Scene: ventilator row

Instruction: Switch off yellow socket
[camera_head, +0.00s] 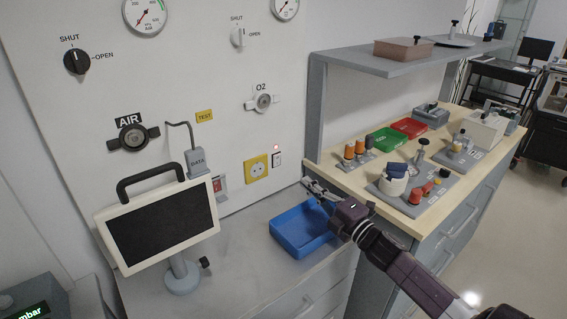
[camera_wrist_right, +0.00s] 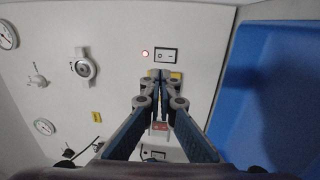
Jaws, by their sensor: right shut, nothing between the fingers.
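The yellow socket (camera_head: 257,168) is on the white wall panel, above and left of the blue tray. A small black-and-white rocker switch (camera_head: 277,159) sits just to its right, with a lit red lamp (camera_head: 276,147) above. In the right wrist view the switch (camera_wrist_right: 166,55) and the red lamp (camera_wrist_right: 145,53) show just beyond the fingertips. The yellow socket (camera_wrist_right: 176,76) is mostly hidden behind the fingers there. My right gripper (camera_head: 307,184) is shut and empty above the blue tray; its fingertips (camera_wrist_right: 160,76) point at the panel. I cannot tell whether they touch it. My left gripper is not in view.
The blue tray (camera_head: 275,233) lies under my right gripper. A monitor (camera_head: 160,225) stands left of it, below a grey DATA plug (camera_head: 196,162) with a cable. A wooden counter (camera_head: 330,170) with a shelf (camera_head: 350,62) above is close on the right.

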